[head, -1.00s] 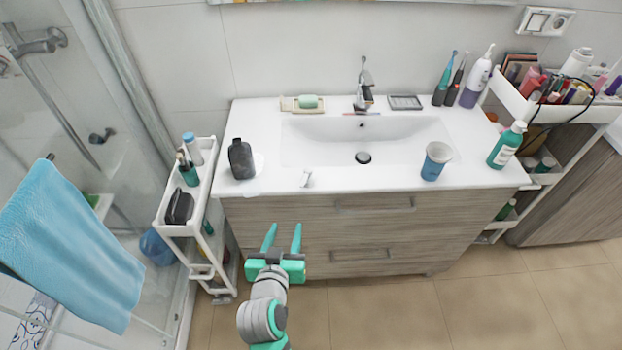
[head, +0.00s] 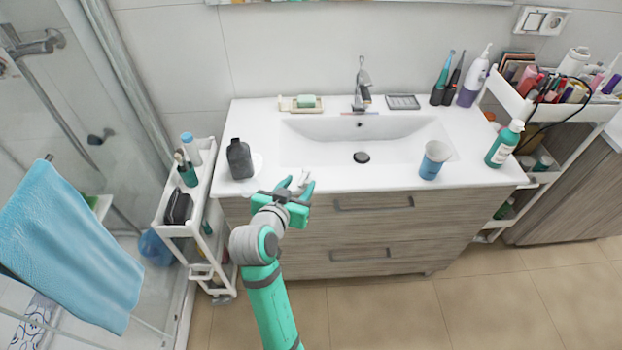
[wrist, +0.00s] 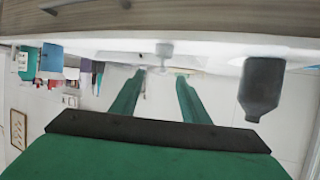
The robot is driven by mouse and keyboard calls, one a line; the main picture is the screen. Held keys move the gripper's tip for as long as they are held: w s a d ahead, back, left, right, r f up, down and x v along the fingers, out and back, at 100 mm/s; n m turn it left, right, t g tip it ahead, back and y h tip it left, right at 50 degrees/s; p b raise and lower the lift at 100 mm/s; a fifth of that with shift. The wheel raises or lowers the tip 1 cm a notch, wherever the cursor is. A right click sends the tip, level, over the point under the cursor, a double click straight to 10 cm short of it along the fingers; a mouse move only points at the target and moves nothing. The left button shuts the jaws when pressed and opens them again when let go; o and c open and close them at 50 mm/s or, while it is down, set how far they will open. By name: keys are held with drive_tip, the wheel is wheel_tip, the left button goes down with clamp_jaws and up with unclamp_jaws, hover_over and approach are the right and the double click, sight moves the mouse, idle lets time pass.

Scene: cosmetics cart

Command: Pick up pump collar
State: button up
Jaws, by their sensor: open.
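The pump collar (head: 303,176) looks like a small white piece on the front edge of the washbasin counter, partly hidden by my gripper in the head view. In the wrist view it is a small pale shape (wrist: 165,49) at upper middle, just beyond the fingertips and roughly between them. My gripper (head: 297,184) has green fingers and is open at the counter's front edge. Its fingers also show in the wrist view (wrist: 161,76) with nothing held between them. Whether the fingers touch the collar cannot be told.
A dark grey bottle (head: 240,160) stands left of my gripper; the wrist view shows it upside down (wrist: 262,85). A blue cup (head: 434,160) stands right of the basin (head: 330,150). A white cart (head: 203,190) is at left. The counter front between gripper and cup is clear.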

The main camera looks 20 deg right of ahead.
sight(305, 177)
drive_tip(key=shift+x, duration=2.8)
drive_tip(key=shift+r, duration=0.1)
clamp_jaws()
